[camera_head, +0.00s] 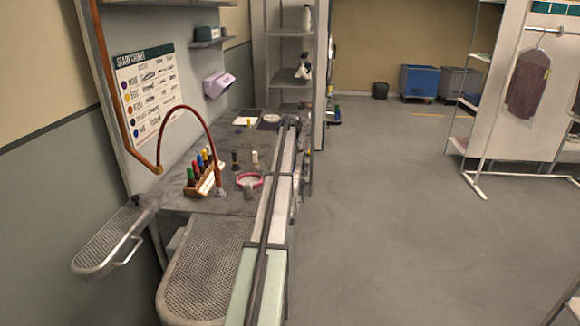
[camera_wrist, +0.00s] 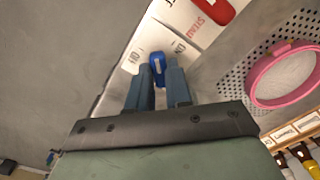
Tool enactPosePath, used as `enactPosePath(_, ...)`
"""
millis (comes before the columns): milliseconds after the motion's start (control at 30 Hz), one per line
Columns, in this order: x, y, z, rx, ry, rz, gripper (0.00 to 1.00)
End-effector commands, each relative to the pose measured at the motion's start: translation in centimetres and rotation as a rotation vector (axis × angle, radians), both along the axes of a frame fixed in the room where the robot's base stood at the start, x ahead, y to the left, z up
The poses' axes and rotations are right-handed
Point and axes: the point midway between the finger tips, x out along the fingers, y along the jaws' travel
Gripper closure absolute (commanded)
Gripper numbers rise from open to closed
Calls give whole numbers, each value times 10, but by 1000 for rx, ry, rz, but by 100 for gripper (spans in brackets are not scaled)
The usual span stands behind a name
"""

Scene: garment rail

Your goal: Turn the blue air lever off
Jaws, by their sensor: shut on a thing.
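The blue air lever (camera_wrist: 157,63) stands on a white panel (camera_wrist: 117,68) in the wrist view. An OFF label (camera_wrist: 135,56) is to its left and an ON label (camera_wrist: 180,46) to its right; the lever points up between the two. My gripper (camera_wrist: 160,82) is shut on the blue lever, with one blue-grey finger on each side of it. The fingers hide the lever's lower part. I cannot make out the lever in the head view.
A red lever (camera_wrist: 224,9) marked STEAM is close by at the top. A pink ring (camera_wrist: 252,86) lies on the perforated surface to the right. In the head view, a rack of coloured bottles (camera_head: 206,181) stands on the worktop. The floor (camera_head: 400,220) to the right is clear.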

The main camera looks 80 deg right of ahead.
Motion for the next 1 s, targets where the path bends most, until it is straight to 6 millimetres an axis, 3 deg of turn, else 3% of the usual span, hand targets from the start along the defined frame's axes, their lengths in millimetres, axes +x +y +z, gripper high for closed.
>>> enactPosePath(600,0,0,0,-1,1,558,100)
enactPosePath(1000,0,0,0,-1,1,766,100)
